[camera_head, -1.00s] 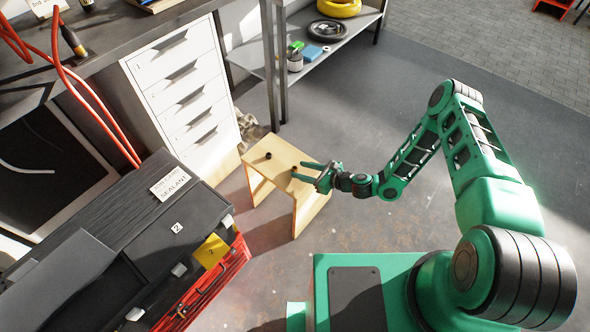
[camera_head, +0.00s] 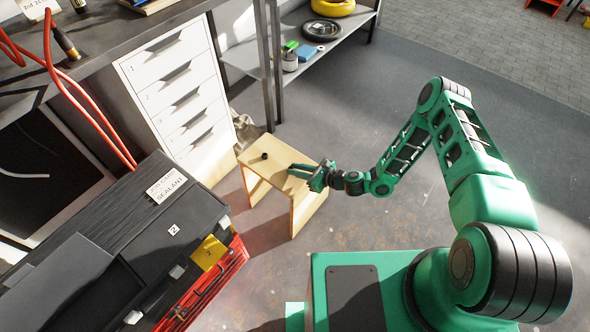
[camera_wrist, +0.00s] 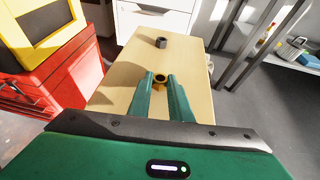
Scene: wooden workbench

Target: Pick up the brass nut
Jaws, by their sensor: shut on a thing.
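The brass nut (camera_wrist: 160,80), a gold ring with a dark hole, sits between the tips of my gripper's green fingers in the wrist view. My gripper (camera_wrist: 160,88) is shut on it, low over the wooden stool top (camera_wrist: 124,78). In the head view my gripper (camera_head: 291,171) reaches over the stool from the right, and the nut is hard to make out there. Whether the nut touches the wood I cannot tell.
A dark nut-like piece (camera_wrist: 161,42) stands farther back on the stool; it also shows in the head view (camera_head: 264,156). A white drawer cabinet (camera_head: 177,95) stands behind, a red and black toolbox (camera_head: 215,265) to the left, and a metal shelf (camera_head: 330,50) at the back.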

